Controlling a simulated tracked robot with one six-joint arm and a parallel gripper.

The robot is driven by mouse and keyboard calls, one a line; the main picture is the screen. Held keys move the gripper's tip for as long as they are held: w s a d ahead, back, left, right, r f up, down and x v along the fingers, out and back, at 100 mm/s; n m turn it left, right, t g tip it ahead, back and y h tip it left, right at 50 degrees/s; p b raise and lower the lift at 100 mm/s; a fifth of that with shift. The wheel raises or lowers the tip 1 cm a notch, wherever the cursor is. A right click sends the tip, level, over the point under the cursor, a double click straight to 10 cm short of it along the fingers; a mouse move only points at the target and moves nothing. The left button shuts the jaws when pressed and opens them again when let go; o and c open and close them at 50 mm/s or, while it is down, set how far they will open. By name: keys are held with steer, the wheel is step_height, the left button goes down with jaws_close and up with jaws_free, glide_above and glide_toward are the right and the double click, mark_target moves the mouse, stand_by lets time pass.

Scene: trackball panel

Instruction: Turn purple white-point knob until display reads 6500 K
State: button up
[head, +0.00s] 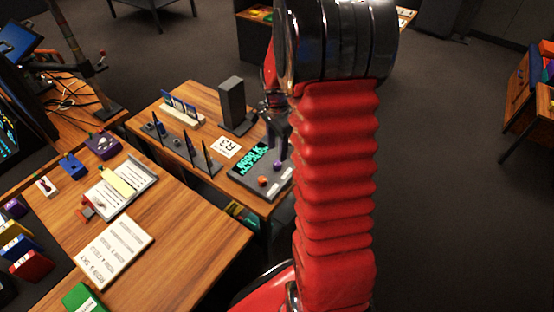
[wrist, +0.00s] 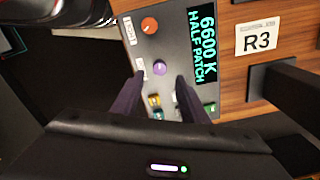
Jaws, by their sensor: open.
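The grey control panel (wrist: 170,45) carries a lit display (wrist: 203,45) that reads 6600 K, with HALF PATCH below. The purple knob (wrist: 159,68) stands on the panel beside the display; it also shows in the head view (head: 278,164). My gripper (wrist: 160,82) is open. Its two dark fingers point at the panel, one on each side of the purple knob in the picture. Whether they touch it I cannot tell. In the head view my gripper (head: 277,128) is small, above the panel, and partly hidden by my red arm.
An orange knob (wrist: 149,25) sits near the purple one. Small yellow and blue parts lie between my fingers. A white R3 card (wrist: 258,39) lies on the wooden table. A dark upright block (head: 232,103) and several thin dark dividers (head: 190,142) stand near the panel.

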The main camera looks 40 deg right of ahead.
mark_target(277, 163)
step_height(277, 163, down, 6)
stand_by(0.4)
steer(key=shift+c, duration=0.4)
jaws_close()
